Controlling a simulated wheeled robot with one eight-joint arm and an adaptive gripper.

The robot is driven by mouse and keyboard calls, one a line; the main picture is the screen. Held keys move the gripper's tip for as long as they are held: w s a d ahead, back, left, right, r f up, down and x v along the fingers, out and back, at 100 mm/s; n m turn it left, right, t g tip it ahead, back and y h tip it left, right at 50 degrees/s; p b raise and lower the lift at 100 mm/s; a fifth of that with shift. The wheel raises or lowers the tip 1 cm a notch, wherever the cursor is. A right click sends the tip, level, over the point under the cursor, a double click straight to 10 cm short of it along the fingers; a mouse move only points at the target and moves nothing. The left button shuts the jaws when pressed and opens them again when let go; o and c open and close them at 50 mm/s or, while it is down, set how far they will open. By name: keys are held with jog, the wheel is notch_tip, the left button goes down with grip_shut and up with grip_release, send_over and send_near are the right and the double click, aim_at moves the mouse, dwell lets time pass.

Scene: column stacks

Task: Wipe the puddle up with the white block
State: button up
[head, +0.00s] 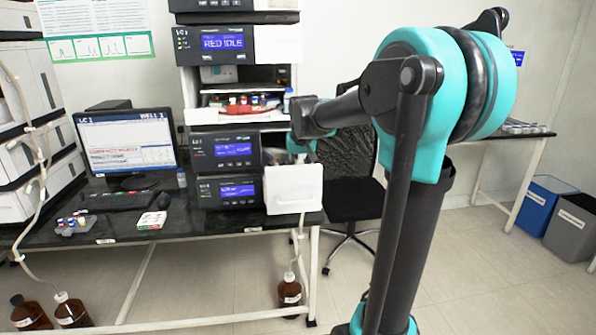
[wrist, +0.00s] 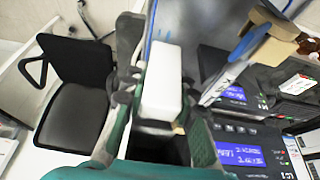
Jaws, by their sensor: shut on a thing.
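The white block (wrist: 162,80) is in the wrist view, upright between the fingers of my gripper (wrist: 158,98), which is shut on it. In the head view my gripper (head: 302,145) is mostly hidden behind my arm, in front of the instrument stack near the bench's right end. I cannot make out the block for sure there. I cannot make out a puddle in either view; the bench top near the stack is partly hidden by the instruments and my arm.
The dark bench (head: 110,228) carries a monitor (head: 127,145), a keyboard (head: 118,200), a vial rack (head: 70,224) and a small box (head: 151,220). A black chair (head: 352,205) stands right of the bench. Brown bottles (head: 290,290) stand on the floor.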

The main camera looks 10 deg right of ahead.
jog(key=shift+s+f, duration=0.4)
jog(key=shift+s, duration=0.4)
jog(key=shift+w, duration=0.15)
jog(key=shift+w+r, duration=0.3)
jog(key=shift+w, duration=0.25)
jog(key=shift+w, duration=0.1)
jog(key=shift+w+r, duration=0.2)
jog(key=shift+w, duration=1.05)
jog(key=shift+s+f, duration=0.1)
jog(key=shift+s, duration=1.2)
jog(key=shift+s+f, duration=0.4)
jog(key=shift+s, duration=0.35)
jog(key=shift+w+r, duration=0.3)
jog(key=shift+w, duration=0.4)
